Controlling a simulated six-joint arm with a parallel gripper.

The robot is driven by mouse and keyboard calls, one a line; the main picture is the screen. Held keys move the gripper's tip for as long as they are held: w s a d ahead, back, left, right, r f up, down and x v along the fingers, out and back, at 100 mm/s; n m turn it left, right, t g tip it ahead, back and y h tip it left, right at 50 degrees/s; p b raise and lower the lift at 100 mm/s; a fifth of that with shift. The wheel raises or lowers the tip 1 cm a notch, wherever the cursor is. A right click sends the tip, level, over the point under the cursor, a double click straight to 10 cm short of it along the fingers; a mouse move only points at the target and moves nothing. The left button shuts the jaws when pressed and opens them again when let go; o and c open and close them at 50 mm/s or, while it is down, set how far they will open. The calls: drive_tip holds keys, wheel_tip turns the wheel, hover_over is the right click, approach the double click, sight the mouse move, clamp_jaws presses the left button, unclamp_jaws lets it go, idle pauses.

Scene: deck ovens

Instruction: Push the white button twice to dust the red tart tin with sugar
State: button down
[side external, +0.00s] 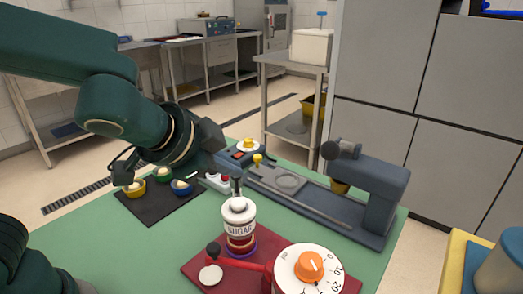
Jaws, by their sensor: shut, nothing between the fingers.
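The white sugar dispenser (239,219), lettered SUGAR, stands upright near the front middle. The white button (238,204) appears to be the small cap on its top. The red tart tin (240,241) shows as a red band just under the dispenser, largely hidden, above a purple ring (241,252). My gripper (237,190) comes in from the left, with its dark fingers shut and pointing down just above the cap. They hold nothing. I cannot tell whether the fingertips touch the cap.
A timer with an orange dial (309,266) stands right of the dispenser on a red board (204,257). A black mat (143,207) at left holds yellow, green and blue tins. A grey-blue machine (376,187) stands at right.

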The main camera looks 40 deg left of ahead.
sight(233, 205)
drive_tip(key=shift+f, duration=1.9)
idle(0.6)
drive_tip(key=shift+f, duration=0.4)
drive_tip(key=shift+f, duration=0.5)
idle(0.4)
drive_tip(key=shift+r, duration=0.95)
drive_tip(key=shift+r, duration=0.1)
drive_tip(key=shift+r, duration=2.4)
idle(0.8)
